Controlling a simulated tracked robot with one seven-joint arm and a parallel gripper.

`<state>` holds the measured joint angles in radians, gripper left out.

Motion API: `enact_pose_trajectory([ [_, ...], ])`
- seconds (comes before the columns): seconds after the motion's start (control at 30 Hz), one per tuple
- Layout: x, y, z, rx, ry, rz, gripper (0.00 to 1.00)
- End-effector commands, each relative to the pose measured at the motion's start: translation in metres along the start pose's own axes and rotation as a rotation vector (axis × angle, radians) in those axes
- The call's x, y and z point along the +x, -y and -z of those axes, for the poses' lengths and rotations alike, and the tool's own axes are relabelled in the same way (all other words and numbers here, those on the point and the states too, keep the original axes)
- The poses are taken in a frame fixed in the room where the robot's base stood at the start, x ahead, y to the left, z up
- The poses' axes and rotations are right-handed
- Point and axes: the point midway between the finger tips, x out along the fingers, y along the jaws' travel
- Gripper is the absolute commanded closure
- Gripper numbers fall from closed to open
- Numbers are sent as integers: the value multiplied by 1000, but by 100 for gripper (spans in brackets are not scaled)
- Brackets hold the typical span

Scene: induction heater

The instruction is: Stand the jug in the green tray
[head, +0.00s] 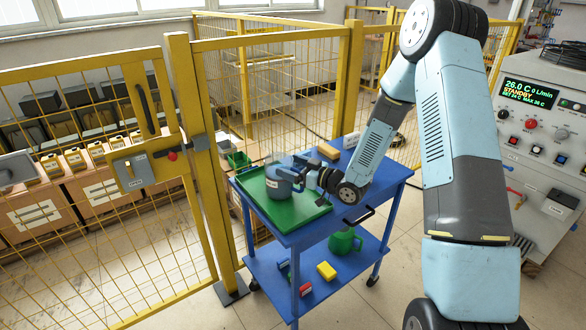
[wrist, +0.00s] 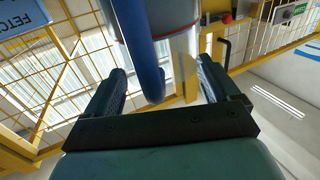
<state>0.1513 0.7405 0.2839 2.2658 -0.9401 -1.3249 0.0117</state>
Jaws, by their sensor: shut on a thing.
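The grey-blue jug (head: 277,183) is upright over the green tray (head: 300,219) on top of the blue trolley. I cannot tell whether its base touches the tray. My gripper (head: 300,182) reaches in from the right and is shut on the jug's blue handle. In the wrist view the handle (wrist: 150,65) runs between the two fingers (wrist: 163,88), with part of the jug's body (wrist: 160,12) above it. My gripper hides part of the jug's right side in the head view.
The blue trolley (head: 345,214) also bears a tan block (head: 328,151) behind the tray. Its lower shelf holds a green can (head: 344,242), a yellow item (head: 326,271) and a red item (head: 305,289). Yellow mesh fencing (head: 190,150) stands close on the left; a control cabinet (head: 545,140) stands right.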

Motion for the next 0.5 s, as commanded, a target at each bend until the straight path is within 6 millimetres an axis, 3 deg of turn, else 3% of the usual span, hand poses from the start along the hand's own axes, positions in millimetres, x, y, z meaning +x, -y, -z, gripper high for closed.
enact_pose_trajectory([
  [0.4, 0, 0, -5, -1, -2, 0, 96],
  [0.43, 0, 0, -6, 0, 0, 0, 9],
  [0.5, 0, 0, -6, 0, 0, 0, 3],
])
